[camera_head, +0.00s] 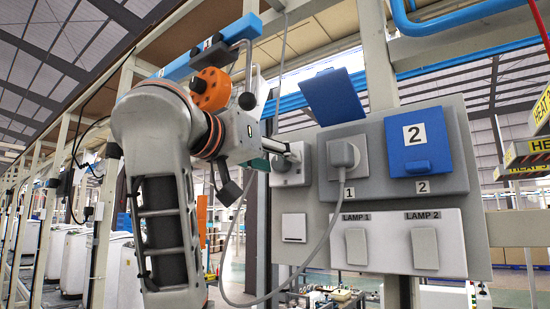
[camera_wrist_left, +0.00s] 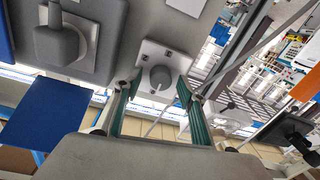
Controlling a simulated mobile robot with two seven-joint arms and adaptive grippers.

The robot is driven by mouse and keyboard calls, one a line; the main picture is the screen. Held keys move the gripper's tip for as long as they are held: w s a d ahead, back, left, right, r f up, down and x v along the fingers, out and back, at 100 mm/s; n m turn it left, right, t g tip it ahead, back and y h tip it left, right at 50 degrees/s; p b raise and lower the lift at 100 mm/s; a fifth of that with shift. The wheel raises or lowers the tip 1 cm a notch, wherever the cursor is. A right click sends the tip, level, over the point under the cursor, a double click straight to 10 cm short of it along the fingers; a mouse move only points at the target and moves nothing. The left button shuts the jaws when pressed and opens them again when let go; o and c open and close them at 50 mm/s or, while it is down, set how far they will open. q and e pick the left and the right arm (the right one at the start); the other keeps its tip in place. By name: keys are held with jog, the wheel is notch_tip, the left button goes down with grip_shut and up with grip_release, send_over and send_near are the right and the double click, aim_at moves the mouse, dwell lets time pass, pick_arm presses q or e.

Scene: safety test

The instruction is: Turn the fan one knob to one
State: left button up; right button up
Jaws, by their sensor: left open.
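The fan knob (camera_wrist_left: 160,77) is a round grey knob on a white square plate (camera_wrist_left: 150,52) with small markings, in the left wrist view. In the head view the plate (camera_head: 291,177) sits at the upper left of the grey panel, and my gripper partly covers the knob. My left gripper (camera_head: 286,157) comes in from the left, close to that plate. In the left wrist view its two green fingers (camera_wrist_left: 156,92) are open, one on each side of the knob. I cannot tell whether they touch it. The marking the knob points to is too small to read.
Right of the knob are socket 1 with a plug (camera_head: 343,154) and hanging grey cable (camera_head: 325,235), and socket 2 with a blue cover (camera_head: 418,150). A blue flap (camera_head: 333,97) stands raised above. Lamp switches (camera_head: 424,248) and a white switch (camera_head: 294,227) are below.

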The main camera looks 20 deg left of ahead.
pick_arm(q)
jog(key=c, duration=1.1)
pick_arm(e)
jog(key=shift+a+r, duration=0.15)
